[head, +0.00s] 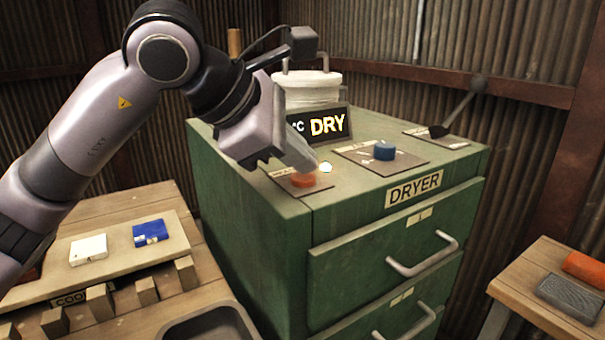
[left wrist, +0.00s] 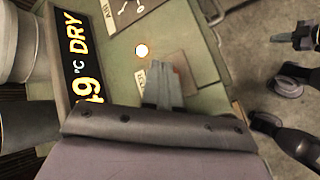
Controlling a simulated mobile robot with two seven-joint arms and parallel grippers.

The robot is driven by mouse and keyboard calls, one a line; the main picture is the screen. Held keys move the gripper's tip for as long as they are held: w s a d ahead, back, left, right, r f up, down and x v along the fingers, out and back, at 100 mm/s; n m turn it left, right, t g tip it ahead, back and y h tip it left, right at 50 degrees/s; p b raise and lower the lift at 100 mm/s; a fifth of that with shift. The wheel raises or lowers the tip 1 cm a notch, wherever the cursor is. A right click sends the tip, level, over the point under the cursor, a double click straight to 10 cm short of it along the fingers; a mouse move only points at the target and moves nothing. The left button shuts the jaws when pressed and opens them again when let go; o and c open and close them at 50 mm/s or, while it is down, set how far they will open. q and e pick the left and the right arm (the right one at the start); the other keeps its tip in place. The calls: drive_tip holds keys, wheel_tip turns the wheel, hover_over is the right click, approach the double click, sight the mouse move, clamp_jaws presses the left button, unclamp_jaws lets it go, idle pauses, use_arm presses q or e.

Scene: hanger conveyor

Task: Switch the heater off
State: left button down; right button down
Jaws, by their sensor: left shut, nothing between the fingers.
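The green dryer cabinet (head: 255,215) has a control top. An orange-red knob (head: 303,180) sits on a small plate at its front left, with a lit lamp (head: 325,168) beside it. The lamp also glows in the left wrist view (left wrist: 141,50). My left gripper (head: 307,164) is shut and empty, with its tips just above and close to the orange-red knob; I cannot tell if they touch. In the left wrist view the fingers (left wrist: 165,80) cover the knob and part of its plate's label. The display (head: 327,124) reads DRY; its temperature shows a 9 in the left wrist view (left wrist: 78,60).
A blue knob (head: 384,150) and a black lever (head: 460,104) are farther right on the dryer top. A white lidded pot (head: 308,88) stands behind the display. A wooden table (head: 130,315) is at left, another bench (head: 545,262) at right.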

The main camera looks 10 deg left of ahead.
sight(298, 178)
use_arm(q)
drive_tip(key=shift+f, duration=0.35)
drive_tip(key=shift+r, duration=0.4)
drive_tip(key=shift+r+p, duration=0.3)
drive_tip(key=shift+r, duration=0.15)
wheel_tip(298, 178, up, 5)
drive_tip(key=p, duration=0.3)
drive_tip(key=shift+r+p, duration=0.15)
drive_tip(key=shift+p, duration=0.15)
